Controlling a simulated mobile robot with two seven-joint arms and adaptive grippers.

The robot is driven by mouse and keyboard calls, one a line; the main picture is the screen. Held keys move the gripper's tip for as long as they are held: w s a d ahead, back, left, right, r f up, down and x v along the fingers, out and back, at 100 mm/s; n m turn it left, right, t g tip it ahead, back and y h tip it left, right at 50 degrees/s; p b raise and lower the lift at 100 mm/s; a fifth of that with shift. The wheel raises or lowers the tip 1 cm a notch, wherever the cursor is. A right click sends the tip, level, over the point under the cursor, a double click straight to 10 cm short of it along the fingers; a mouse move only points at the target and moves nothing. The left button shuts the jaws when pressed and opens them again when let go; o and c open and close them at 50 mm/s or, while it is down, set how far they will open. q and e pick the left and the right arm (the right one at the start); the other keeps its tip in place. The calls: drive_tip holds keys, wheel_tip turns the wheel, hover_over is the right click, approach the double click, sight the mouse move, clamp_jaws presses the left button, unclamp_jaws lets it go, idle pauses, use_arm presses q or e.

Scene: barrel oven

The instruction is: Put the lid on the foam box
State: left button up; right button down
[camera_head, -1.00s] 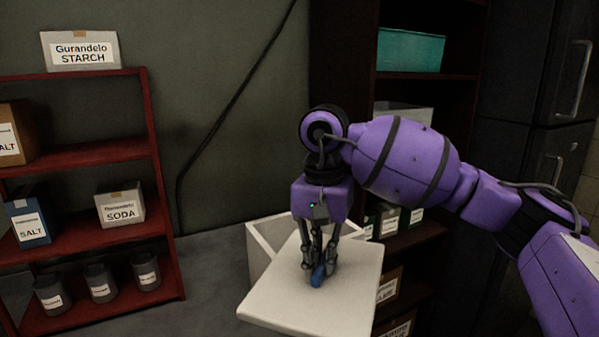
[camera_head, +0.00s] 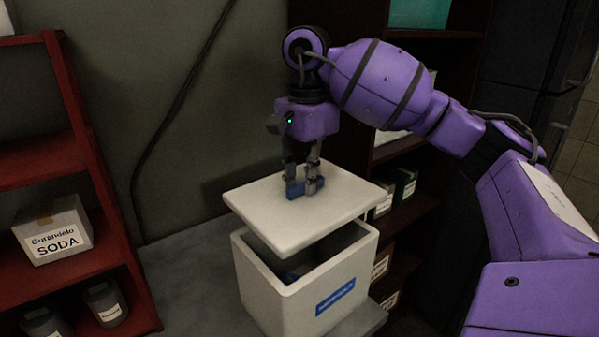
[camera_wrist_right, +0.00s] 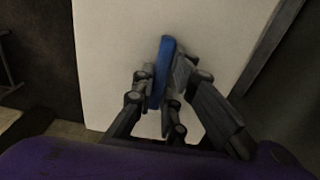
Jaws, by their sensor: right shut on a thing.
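The white foam box (camera_head: 290,299) stands on the grey counter with a blue label on its front. Its top is partly uncovered, and something blue shows inside. My right gripper (camera_head: 305,187) is shut on the blue handle (camera_head: 294,189) of the white lid (camera_head: 258,207). The lid hangs above the box, roughly level, with a gap at the front. It is turned a little and shifted toward the back relative to the box rim. In the right wrist view, the fingers grip the blue handle (camera_wrist_right: 161,72) on the lid (camera_wrist_right: 112,60). My left gripper is not in view.
A red shelf (camera_head: 95,170) at the left holds a soda box (camera_head: 53,231) and dark jars (camera_head: 106,303). A dark shelf with small boxes (camera_head: 404,187) stands right behind the box. The grey counter (camera_head: 190,270) left of the box is bare.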

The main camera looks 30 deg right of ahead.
sight(306, 199)
drive_tip(key=shift+s+f, duration=0.15)
drive_tip(key=shift+f, duration=0.5)
wheel_tip(306, 199, down, 4)
drive_tip(key=shift+r+b, duration=0.25)
drive_tip(key=shift+b, duration=0.4)
drive_tip(key=shift+f, duration=0.7)
drive_tip(key=shift+f+b, duration=0.3)
drive_tip(key=shift+b, duration=0.05)
drive_tip(key=shift+f, duration=0.2)
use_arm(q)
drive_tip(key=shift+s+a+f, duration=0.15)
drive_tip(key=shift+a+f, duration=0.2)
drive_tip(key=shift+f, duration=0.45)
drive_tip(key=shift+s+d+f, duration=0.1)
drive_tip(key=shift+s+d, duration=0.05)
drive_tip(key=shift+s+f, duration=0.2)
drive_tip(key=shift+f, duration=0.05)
use_arm(e)
drive_tip(key=shift+f, duration=0.35)
